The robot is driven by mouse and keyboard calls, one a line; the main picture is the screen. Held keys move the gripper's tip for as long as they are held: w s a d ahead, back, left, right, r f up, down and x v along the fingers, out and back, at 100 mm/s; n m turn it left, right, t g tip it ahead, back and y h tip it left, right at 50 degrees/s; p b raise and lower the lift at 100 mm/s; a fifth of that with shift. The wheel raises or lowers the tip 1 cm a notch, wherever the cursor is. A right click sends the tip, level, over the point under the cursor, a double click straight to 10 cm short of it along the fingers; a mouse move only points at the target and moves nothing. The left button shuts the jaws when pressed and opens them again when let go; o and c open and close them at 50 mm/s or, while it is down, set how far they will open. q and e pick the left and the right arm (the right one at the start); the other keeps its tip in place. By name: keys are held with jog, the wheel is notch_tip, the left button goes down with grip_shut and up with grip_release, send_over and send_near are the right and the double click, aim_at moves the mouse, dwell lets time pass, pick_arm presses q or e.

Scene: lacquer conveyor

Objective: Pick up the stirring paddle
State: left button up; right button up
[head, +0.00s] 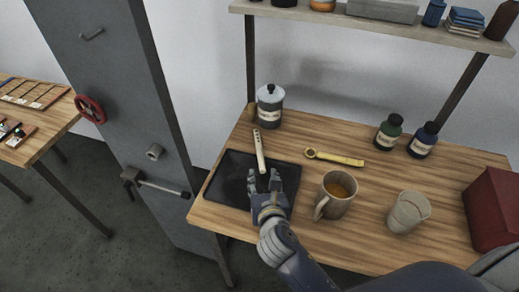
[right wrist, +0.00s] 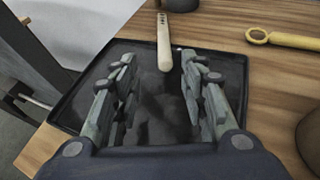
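The stirring paddle (head: 259,151), a pale flat stick with small dark marks, lies with its near end over the far edge of a black tray (head: 225,195). It also shows in the right wrist view (right wrist: 163,45). My right gripper (head: 264,175) is over the tray, open and empty, with its fingers pointing toward the paddle. In the right wrist view (right wrist: 158,62), the paddle's near end appears between the two fingertips, with a gap on each side. I cannot tell the gripper's exact height above it. My left gripper is not in view.
A lidded grey jar (head: 269,104) stands just beyond the paddle. A yellow ring-ended tool (head: 335,158), a mug of amber liquid (head: 336,194) and a beige cup (head: 408,212) are to the right. A grey column (head: 115,100) stands left of the table.

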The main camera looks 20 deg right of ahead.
aim_at(263, 171)
jog(key=shift+w+d+f, duration=0.15)
jog(key=shift+w+f, duration=0.1)
jog(key=shift+w, duration=0.4)
jog(key=shift+w+d+f, duration=0.1)
jog(key=shift+w+f, duration=0.05)
jog(key=shift+w, duration=0.2)
jog(key=x, duration=0.2)
jog(key=p+x, duration=0.1)
jog(key=x, duration=0.1)
jog(key=shift+d+f, duration=0.1)
jog(key=shift+d, duration=0.15)
jog(key=shift+w+f, duration=0.25)
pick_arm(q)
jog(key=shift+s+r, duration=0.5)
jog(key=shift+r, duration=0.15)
pick_arm(e)
grip_shut()
